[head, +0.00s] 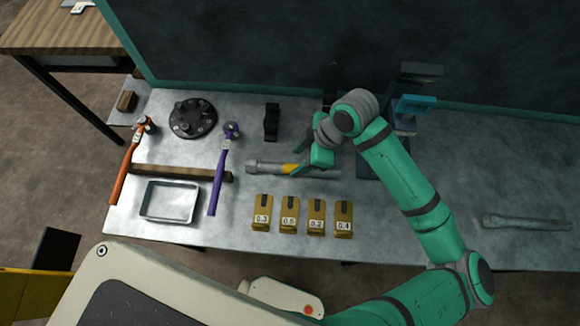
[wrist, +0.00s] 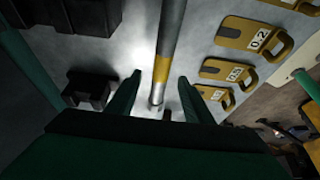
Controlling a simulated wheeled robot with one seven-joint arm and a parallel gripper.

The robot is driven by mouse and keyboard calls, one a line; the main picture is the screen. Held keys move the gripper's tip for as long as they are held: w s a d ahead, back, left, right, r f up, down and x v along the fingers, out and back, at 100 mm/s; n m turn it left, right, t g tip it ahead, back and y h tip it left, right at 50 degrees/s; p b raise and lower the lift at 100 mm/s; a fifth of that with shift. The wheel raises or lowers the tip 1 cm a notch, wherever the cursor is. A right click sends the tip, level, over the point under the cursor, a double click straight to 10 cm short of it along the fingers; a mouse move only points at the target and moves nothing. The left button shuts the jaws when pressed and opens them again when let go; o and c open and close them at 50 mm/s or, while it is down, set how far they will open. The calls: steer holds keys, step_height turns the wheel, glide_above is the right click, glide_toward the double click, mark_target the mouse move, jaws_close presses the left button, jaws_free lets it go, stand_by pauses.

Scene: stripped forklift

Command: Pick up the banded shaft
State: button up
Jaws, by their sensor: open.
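The banded shaft (head: 265,167) is a grey rod with a yellow band, lying crosswise on the metal bench in the head view. In the wrist view the shaft (wrist: 171,30) runs down from the top edge, its yellow band (wrist: 161,69) just beyond my fingertips. My gripper (head: 299,158) is over the shaft near the band. In the wrist view my gripper (wrist: 157,85) is open, one finger on each side of the shaft's line, with nothing held. I cannot tell whether the fingertips are level with the shaft or above it.
A black stand (head: 271,122) is behind.

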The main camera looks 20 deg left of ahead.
mark_target(292, 167)
steer(key=x, duration=0.5)
steer(key=shift+s+d, duration=0.1)
steer(key=shift+s, duration=0.05)
jaws_close()
